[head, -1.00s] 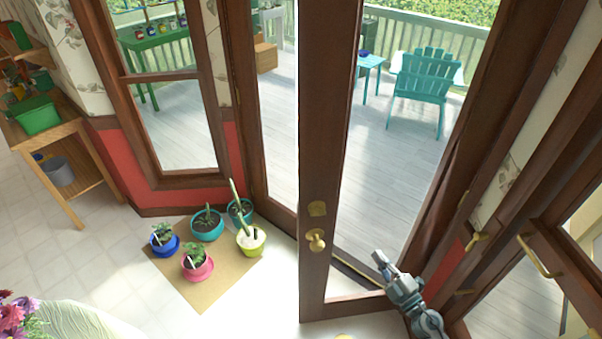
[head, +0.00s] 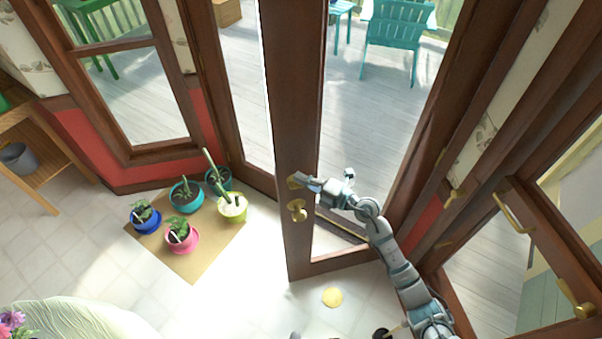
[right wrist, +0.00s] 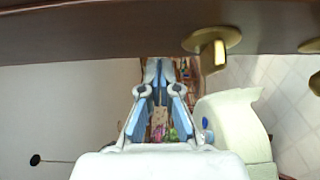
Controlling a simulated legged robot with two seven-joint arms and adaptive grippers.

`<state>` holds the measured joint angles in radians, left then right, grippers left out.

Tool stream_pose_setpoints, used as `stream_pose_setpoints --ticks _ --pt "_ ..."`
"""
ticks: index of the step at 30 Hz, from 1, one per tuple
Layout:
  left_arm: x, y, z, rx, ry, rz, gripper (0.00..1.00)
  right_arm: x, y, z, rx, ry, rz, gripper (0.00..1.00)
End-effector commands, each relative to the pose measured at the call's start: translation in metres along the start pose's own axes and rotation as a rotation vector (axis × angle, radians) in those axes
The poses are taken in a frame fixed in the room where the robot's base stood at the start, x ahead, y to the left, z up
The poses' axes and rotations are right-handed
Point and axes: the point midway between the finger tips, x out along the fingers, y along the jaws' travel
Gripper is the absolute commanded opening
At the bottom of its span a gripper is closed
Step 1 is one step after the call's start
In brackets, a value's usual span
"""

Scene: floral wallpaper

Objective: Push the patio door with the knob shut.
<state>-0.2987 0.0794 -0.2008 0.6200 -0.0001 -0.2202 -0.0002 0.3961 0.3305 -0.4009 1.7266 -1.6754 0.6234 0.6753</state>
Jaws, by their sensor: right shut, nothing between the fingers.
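The brown patio door (head: 290,120) stands ajar, swung into the room, with a gap between its free edge and the frame on the left. Its brass knob (head: 297,209) is on the stile, below a brass lock plate (head: 294,182). My right gripper (head: 310,184) is shut and empty at the stile, beside the lock plate and just above the knob. In the right wrist view the closed fingers (right wrist: 158,75) point at the brown door edge (right wrist: 100,32); brass hardware (right wrist: 212,42) is to their right. I cannot tell whether they touch the door. My left gripper is not in view.
Several potted plants (head: 180,232) stand on a tan mat (head: 205,257) left of the door. A second door with a brass handle (head: 515,205) is at the right. A teal chair (head: 396,42) is outside.

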Motion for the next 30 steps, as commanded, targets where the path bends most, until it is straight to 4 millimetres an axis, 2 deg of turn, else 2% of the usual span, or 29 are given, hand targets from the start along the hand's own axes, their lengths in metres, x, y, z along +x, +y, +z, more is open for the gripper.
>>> stream_pose_setpoints --ticks 6,22,26,30 --pt "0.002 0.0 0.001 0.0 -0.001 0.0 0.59 0.013 -0.001 0.013 0.003 0.001 0.0 0.0" --pt "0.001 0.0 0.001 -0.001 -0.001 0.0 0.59 0.019 -0.001 0.019 0.003 -0.012 -0.001 0.0" --pt "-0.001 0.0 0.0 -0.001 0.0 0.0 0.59 0.034 0.0 0.033 0.003 -0.048 0.001 0.0" --pt "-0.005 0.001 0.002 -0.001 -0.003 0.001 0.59 0.061 0.002 0.056 0.001 -0.111 0.001 0.0"
